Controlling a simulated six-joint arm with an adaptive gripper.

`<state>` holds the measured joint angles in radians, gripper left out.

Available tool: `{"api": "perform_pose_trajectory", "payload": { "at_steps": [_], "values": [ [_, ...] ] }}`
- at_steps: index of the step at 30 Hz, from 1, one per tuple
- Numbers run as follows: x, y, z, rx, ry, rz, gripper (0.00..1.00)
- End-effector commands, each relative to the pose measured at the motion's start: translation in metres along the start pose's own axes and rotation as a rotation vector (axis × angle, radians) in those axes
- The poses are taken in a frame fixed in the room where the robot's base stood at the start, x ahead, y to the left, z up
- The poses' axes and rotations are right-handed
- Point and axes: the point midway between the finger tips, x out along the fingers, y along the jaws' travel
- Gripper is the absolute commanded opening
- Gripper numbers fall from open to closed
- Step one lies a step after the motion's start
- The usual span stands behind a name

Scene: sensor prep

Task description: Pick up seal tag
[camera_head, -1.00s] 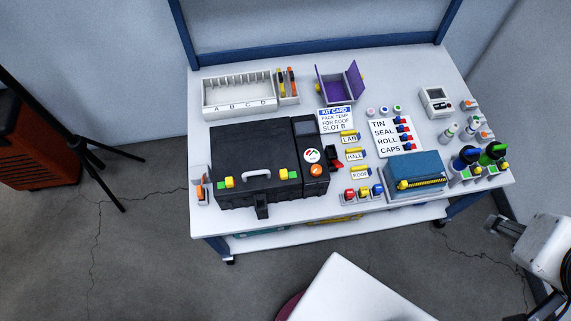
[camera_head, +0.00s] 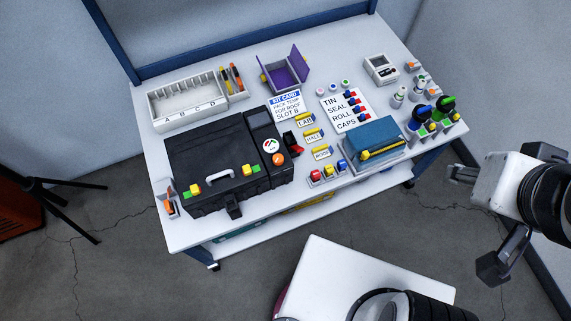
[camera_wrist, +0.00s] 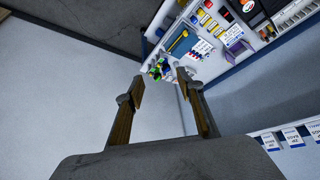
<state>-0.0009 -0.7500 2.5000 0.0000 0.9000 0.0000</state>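I cannot tell for sure which piece is the seal tag. A white checklist board (camera_head: 338,117) reading TIN, SEAL, ROLL, CAPS has sliders, apparently red and blue. My gripper (camera_head: 479,219) is open and empty at the right, off the bench's front right. In the wrist view its spread fingers (camera_wrist: 161,84) hold nothing, with the bench farther off.
A blue box (camera_head: 375,141) and green- and blue-topped bottles (camera_head: 446,105) stand on the bench's right side. A purple open box (camera_head: 285,73), a white divided rack (camera_head: 187,104) and a kit card (camera_head: 286,106) are at the back. A white surface (camera_head: 350,275) is in front.

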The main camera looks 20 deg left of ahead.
Motion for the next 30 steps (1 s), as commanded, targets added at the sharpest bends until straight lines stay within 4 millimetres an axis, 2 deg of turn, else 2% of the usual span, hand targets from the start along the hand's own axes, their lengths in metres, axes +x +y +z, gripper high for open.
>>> {"api": "perform_pose_trajectory", "payload": {
  "at_steps": [8,30],
  "values": [
    [0.011,-0.01,0.003,-0.039,-0.048,-0.019,0.38],
    [0.087,-0.058,0.014,-0.234,-0.363,-0.072,0.38]
  ]
}}
